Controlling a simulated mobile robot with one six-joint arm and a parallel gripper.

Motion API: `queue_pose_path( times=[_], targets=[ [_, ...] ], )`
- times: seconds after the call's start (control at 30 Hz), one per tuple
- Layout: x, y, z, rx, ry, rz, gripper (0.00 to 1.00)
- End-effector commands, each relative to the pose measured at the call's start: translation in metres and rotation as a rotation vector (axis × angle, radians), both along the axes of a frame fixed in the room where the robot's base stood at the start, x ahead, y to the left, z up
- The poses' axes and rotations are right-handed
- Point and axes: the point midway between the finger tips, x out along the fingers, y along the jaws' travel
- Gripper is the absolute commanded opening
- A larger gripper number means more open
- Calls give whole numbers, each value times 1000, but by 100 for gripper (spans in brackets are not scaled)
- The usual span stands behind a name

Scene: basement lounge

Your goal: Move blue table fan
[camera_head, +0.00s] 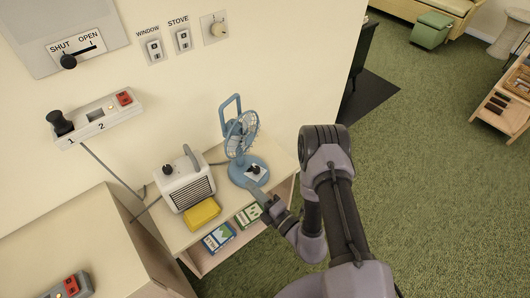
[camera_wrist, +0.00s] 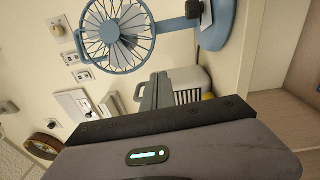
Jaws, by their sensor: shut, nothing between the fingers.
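The blue table fan (camera_head: 248,171) stands upright on the low cream shelf unit against the wall, its round base near the unit's right end and a handle loop above its cage. In the wrist view the fan (camera_wrist: 118,68) appears turned sideways, with cage, stem and base all showing. My gripper (camera_head: 262,199) is at the front edge of the shelf top, close to the near side of the fan's base. Its fingers (camera_wrist: 154,92) are shut and empty. Whether they touch the base cannot be told.
A white heater (camera_head: 187,186) stands left of the fan, with a yellow item (camera_head: 201,214) in front. Boxes (camera_head: 218,238) sit on the shelf below. Wall switches (camera_head: 183,40) are above. Green carpet (camera_head: 440,150) is open to the right.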

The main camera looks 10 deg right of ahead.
Motion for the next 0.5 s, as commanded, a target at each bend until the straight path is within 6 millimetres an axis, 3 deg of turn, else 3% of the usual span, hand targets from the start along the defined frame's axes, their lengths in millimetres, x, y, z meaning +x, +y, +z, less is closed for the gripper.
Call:
queue_pose_path(
  times=[0.07,0.17,0.5],
  targets=[
    [-3,-9,-16,8,42,-50,0],
    [2,-8,-22,10,50,-64,0],
    [61,32,-22,12,45,-58,0]
  ],
)
